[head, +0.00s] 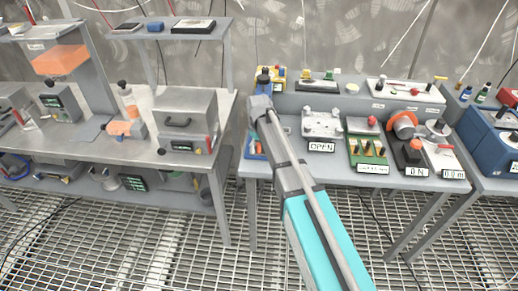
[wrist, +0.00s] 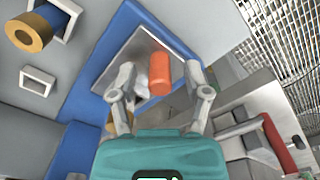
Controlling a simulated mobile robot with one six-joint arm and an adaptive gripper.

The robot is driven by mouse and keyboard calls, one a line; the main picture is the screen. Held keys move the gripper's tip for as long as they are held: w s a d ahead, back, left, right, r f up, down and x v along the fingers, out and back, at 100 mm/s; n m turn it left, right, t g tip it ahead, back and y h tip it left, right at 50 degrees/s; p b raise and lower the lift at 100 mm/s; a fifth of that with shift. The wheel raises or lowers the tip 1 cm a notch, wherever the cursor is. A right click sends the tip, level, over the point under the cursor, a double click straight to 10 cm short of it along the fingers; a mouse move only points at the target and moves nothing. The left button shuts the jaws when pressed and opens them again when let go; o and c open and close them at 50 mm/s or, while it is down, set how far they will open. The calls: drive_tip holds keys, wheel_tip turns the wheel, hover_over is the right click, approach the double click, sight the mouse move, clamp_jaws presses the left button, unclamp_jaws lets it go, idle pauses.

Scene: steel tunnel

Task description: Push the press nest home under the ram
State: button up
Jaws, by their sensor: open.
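In the wrist view my gripper (wrist: 163,80) is open, with one finger on each side of an upright-looking orange cylinder (wrist: 159,72). Contact between the fingers and the cylinder does not show. The cylinder stands out in front of a blue frame (wrist: 113,43) around a grey recess. I cannot tell for sure which part is the press nest or the ram. In the head view my arm reaches to the left end of the right bench, above a small blue item (head: 252,148). The arm hides part of that area.
A brass ring on a blue post (wrist: 30,35) and a red bar (wrist: 276,143) flank my gripper in the wrist view. On the right bench (head: 345,177), a grey fixture (head: 322,123) and a green board (head: 368,150) stand right of my arm. A floor gap separates the benches.

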clamp_jaws()
idle(0.4)
drive_tip(key=w, duration=0.7)
drive_tip(key=shift+d, duration=0.1)
unclamp_jaws()
